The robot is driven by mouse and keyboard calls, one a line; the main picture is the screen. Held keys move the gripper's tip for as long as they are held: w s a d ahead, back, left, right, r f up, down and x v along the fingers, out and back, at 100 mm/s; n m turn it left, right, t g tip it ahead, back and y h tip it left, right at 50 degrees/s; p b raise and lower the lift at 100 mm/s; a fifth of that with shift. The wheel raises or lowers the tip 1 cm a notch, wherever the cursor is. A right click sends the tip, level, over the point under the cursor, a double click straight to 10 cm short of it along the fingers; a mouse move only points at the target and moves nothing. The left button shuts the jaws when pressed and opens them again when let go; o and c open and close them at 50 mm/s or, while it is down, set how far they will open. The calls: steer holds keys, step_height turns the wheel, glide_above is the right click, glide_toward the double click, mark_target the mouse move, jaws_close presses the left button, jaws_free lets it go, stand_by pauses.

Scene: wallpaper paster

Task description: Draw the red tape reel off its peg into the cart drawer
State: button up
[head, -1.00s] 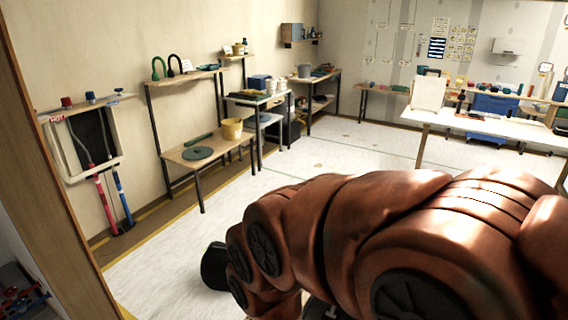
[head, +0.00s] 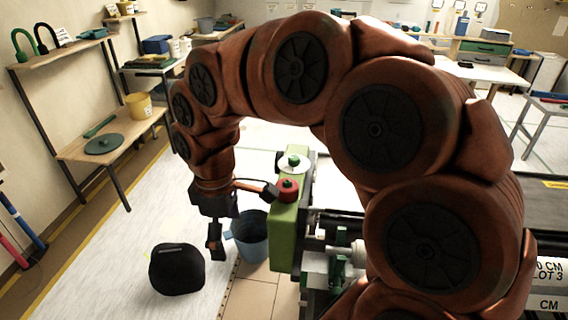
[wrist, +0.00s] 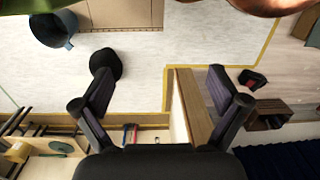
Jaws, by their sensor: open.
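My gripper (head: 215,240) hangs down over the floor at left centre in the head view. In the wrist view its two fingers (wrist: 160,88) stand wide apart with nothing between them. A small red round part (head: 287,188) with a dark centre sits on top of a green machine housing (head: 285,235), right of my gripper and apart from it. I cannot tell whether it is the red tape reel. A grey unit with a green drawer front (head: 483,48) stands on a far bench. I cannot make out a cart drawer for sure.
A black rounded object (head: 177,270) and a blue bucket (head: 250,238) stand on the floor near my gripper. A wooden partition edge (wrist: 195,105) shows beyond the fingers. A shelf bench with a yellow bucket (head: 138,105) stands left. White floor between is clear.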

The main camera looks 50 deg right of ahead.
steer(key=w+d+n, duration=0.2)
steer(key=w+d, duration=0.4)
steer(key=n, duration=0.4)
glide_above(286, 182)
steer(key=f, duration=0.3)
steer(key=shift+w+a+f+t, duration=0.15)
steer(key=shift+a+f+t, duration=0.05)
steer(key=shift+f+t, duration=0.1)
steer(key=shift+d+f, duration=0.15)
steer(key=shift+d, duration=0.2)
steer(key=shift+f+p, duration=1)
steer(key=shift+f, duration=2.8)
steer(key=shift+a, duration=0.1)
steer(key=shift+c, duration=0.4)
steer(key=shift+r, duration=0.1)
steer(key=c, duration=1.3)
